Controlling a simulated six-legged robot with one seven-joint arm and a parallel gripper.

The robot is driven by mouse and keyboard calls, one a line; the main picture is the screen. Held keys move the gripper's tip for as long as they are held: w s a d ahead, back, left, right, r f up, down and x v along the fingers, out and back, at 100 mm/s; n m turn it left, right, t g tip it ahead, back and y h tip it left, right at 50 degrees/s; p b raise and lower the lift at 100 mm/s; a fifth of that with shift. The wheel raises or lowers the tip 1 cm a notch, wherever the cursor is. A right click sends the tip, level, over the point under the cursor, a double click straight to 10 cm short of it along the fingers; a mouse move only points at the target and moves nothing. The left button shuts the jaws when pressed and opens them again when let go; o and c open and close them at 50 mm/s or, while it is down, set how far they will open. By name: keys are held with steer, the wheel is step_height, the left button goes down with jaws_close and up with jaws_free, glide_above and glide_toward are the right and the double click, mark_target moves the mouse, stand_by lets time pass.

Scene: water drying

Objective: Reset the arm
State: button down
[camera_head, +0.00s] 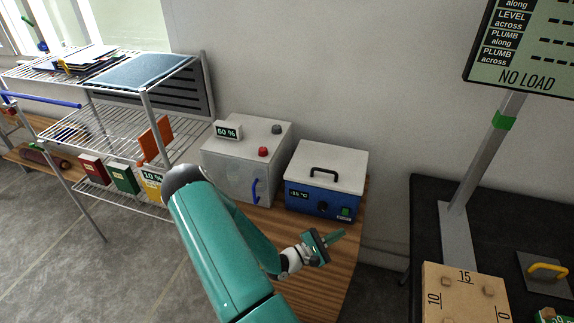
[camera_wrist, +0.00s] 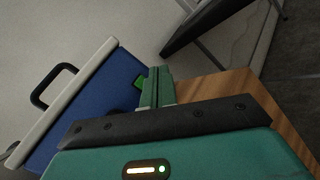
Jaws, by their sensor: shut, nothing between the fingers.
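My gripper (camera_head: 338,237) is shut and empty, above the wooden table (camera_head: 318,273) near its right edge. My teal arm reaches out from the bottom of the head view. In the wrist view, the closed fingers (camera_wrist: 156,86) point up the picture, with the wooden table top (camera_wrist: 218,88) behind them. The blue and white box (camera_head: 325,182) with a black handle stands just behind my gripper. It also shows at the left of the wrist view (camera_wrist: 92,112). I cannot tell the exact gap between the fingers and the box.
A grey-white cabinet (camera_head: 236,165) with a "60 %" display stands left of the blue box. A wire rack (camera_head: 109,128) with small boxes is at the left. At the right, a black table (camera_head: 425,215) holds a wooden board (camera_head: 462,296), a post and a display panel (camera_head: 527,58).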

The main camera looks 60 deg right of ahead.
steer(key=shift+w, duration=0.1)
steer(key=shift+w+a+r, duration=0.15)
steer(key=shift+w+r, duration=0.1)
steer(key=shift+r, duration=0.05)
steer(key=w+a+r+m+t+y, duration=0.35)
steer(key=w+a+r+y, duration=0.25)
steer(key=w+a+r, duration=0.45)
steer(key=w+a+r+m+t+y, duration=0.3)
steer(key=w+a+r+m+y, duration=0.25)
steer(key=a, duration=0.75)
steer(key=w+a+r+n+t+y, duration=0.1)
steer(key=a+r+n+t+y, duration=0.4)
steer(key=a+r, duration=1.2)
steer(key=a+t, duration=0.3)
steer(key=t, duration=0.1)
steer(key=shift+a+t, duration=0.25)
steer(key=shift+t, duration=0.1)
